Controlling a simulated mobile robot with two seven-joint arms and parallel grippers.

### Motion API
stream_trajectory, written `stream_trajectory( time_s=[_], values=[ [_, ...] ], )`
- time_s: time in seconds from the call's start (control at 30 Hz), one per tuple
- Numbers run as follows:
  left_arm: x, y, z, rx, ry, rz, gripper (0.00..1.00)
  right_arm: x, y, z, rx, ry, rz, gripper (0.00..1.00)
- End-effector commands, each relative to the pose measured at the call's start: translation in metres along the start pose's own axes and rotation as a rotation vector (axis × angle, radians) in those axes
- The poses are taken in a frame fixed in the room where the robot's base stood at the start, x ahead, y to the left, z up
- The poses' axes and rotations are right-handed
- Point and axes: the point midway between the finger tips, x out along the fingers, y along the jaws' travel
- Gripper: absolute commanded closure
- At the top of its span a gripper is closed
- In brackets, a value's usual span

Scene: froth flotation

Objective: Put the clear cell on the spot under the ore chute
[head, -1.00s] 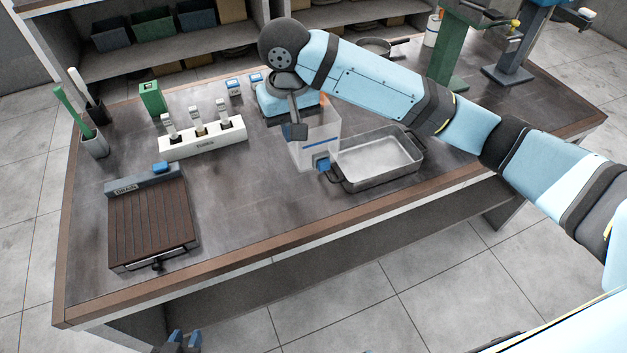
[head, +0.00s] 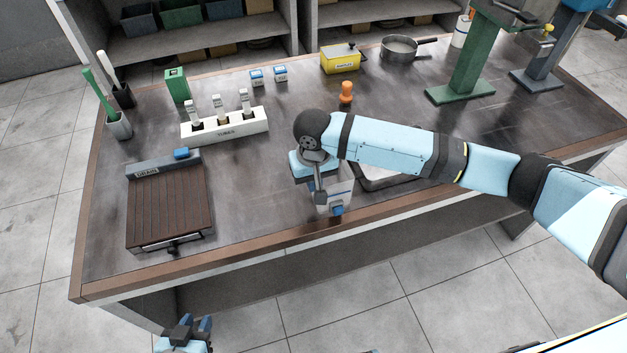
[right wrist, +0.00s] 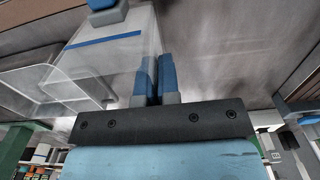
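The clear cell (head: 345,192) is a see-through box with a blue band and a blue tab low on its front. It is near the table's front edge, left of the metal pan; I cannot tell whether it touches the table. My right gripper (head: 320,192) is over it, its fingers close together at the cell's side in the right wrist view (right wrist: 156,75), shut on it. The cell (right wrist: 110,55) fills the upper left there. My left gripper (head: 190,330) is open and empty at the bottom, off the table. I cannot make out the ore chute or its spot.
The metal pan (head: 375,184) is partly hidden by my right arm. An orange object (head: 346,90), a yellow box (head: 340,60), a green stand (head: 466,75) and a blue-grey stand (head: 545,60) stand behind.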

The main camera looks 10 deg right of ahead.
Motion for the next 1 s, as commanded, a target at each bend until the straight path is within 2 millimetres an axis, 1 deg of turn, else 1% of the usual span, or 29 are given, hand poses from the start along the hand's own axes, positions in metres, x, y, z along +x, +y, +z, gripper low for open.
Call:
stream_trajectory(
  time_s=[0.07,0.37,0.4,0.47,0.5,0.8,0.87,0.97,1.0],
  values=[
    [0.000,0.000,0.000,0.000,0.000,0.000,0.67,0.003,0.000,-0.001,0.000,0.002,-0.001,1.00],
    [-0.002,0.000,-0.004,-0.001,0.003,0.000,0.67,0.004,0.000,-0.001,0.000,0.002,-0.001,1.00],
    [-0.001,0.000,-0.004,-0.001,0.004,0.000,0.67,0.005,0.000,-0.001,0.000,0.002,0.000,0.90],
    [-0.001,0.000,-0.004,0.000,0.005,0.000,0.67,0.005,0.000,-0.001,0.000,0.002,-0.001,0.76],
    [-0.001,0.000,-0.004,0.000,0.005,-0.001,0.67,0.005,0.000,-0.001,0.000,0.002,-0.001,0.71],
    [0.000,0.000,-0.002,0.000,0.005,-0.001,0.67,0.004,0.000,-0.001,-0.001,0.003,-0.001,0.71],
    [0.000,0.000,-0.002,0.000,0.004,-0.001,0.67,-0.002,0.000,-0.001,-0.001,0.003,-0.001,0.71],
    [0.000,0.000,-0.001,0.000,0.003,0.000,0.67,-0.016,0.000,-0.001,0.000,0.004,-0.002,0.71],
    [0.000,0.000,-0.001,0.000,0.002,0.000,0.67,-0.024,0.000,-0.001,-0.001,0.005,-0.002,0.71]
  ],
)
